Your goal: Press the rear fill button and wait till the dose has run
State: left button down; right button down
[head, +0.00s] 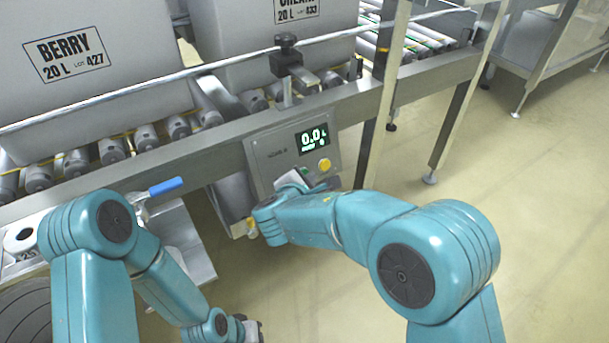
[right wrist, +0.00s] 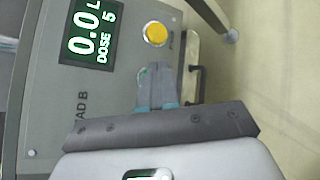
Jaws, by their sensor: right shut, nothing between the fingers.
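A grey control panel (head: 262,157) is fixed to the front of the roller conveyor. Its display (head: 313,139) reads 0.0 L; in the right wrist view the display (right wrist: 88,33) also shows DOSE 5. A round yellow button (head: 324,165) sits beside the display, and it shows uncovered in the right wrist view (right wrist: 156,34). My right gripper (right wrist: 156,78) is shut and empty in front of the panel, a short way off the button and not on it. My left gripper (head: 248,329) is low at the bottom edge, partly hidden by its arm; its jaws are unclear.
A box marked BERRY (head: 110,75) and a second box (head: 275,50) stand on the conveyor. A black clamp knob (head: 286,42) and a rail are above the panel. A blue-handled lever (head: 165,187) sticks out at left. A steel post (head: 385,95) stands right of the panel.

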jog(key=shift+w+a+f, duration=0.1)
jog(key=shift+w+a, duration=0.1)
jog(key=shift+w, duration=0.1)
dwell(0.7)
jog(key=shift+s+d, duration=0.1)
jog(key=shift+s, duration=0.05)
dwell(0.8)
jog(key=shift+s+d+r+b, duration=0.25)
jog(key=shift+s+d+b, duration=0.1)
jog(key=shift+s+b, duration=0.15)
jog(key=s+d, duration=0.1)
jog(key=s+d+r, duration=0.1)
jog(key=s+b, duration=0.1)
jog(key=shift+s+d+r, duration=0.35)
jog(key=shift+s+d, duration=0.05)
jog(key=shift+r, duration=0.1)
